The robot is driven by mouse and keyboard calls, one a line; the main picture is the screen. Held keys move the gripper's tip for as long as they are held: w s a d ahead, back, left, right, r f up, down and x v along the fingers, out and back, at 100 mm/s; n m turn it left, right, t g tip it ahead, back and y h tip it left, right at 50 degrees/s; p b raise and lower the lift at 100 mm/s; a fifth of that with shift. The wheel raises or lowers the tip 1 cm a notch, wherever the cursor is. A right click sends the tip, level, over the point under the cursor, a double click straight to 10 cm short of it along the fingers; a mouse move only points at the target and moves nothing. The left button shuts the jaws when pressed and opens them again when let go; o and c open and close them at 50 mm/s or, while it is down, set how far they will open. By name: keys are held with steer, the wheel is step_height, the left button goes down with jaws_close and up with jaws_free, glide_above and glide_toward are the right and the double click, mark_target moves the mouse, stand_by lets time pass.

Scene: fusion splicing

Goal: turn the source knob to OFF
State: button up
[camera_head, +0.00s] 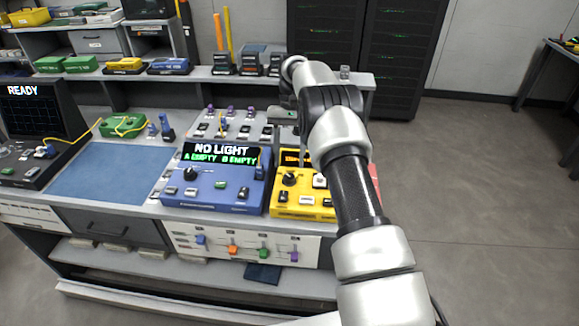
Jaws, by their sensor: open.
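A yellow box (302,199) with an orange-lit display, mostly hidden behind my arm, stands on the bench. A black knob (290,179) is on its top left. A blue box (212,183) stands to its left. Its display reads "NO LIGHT, A EMPTY, B EMPTY", and it has its own black knob (190,174). No label readable here says which knob is the source knob. My gripper (300,141) is open above the back of the yellow box, apart from its knob. My arm partly hides the fingers.
A blue mat (100,172) lies left of the blue box, beside a black unit reading "READY" (32,110). A green box (123,125) sits behind the mat. A shelf (115,75) with several boxes runs along the back. Open floor (480,190) lies to the right.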

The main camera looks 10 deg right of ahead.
step_height(320, 180, up, 5)
steer(key=shift+r, duration=0.1)
stand_by(0.5)
step_height(320, 180, up, 15)
steer(key=t+p, duration=0.2)
steer(key=p, duration=0.1)
glide_above(290, 174)
steer(key=s, duration=0.3)
steer(key=s+r+n+t+p, duration=0.2)
steer(key=s+r+t, duration=0.1)
steer(key=s+r, duration=0.65)
steer(key=s+r+t+p, duration=0.1)
steer(key=s+t, duration=0.1)
steer(key=s, duration=0.9)
steer(key=s+r+n+t+h+p, duration=0.1)
steer(key=s+t+p, duration=0.1)
steer(key=s, duration=0.9)
steer(key=shift+s+a+t, duration=0.15)
steer(key=shift+a+t, duration=0.2)
steer(key=shift+t, duration=0.05)
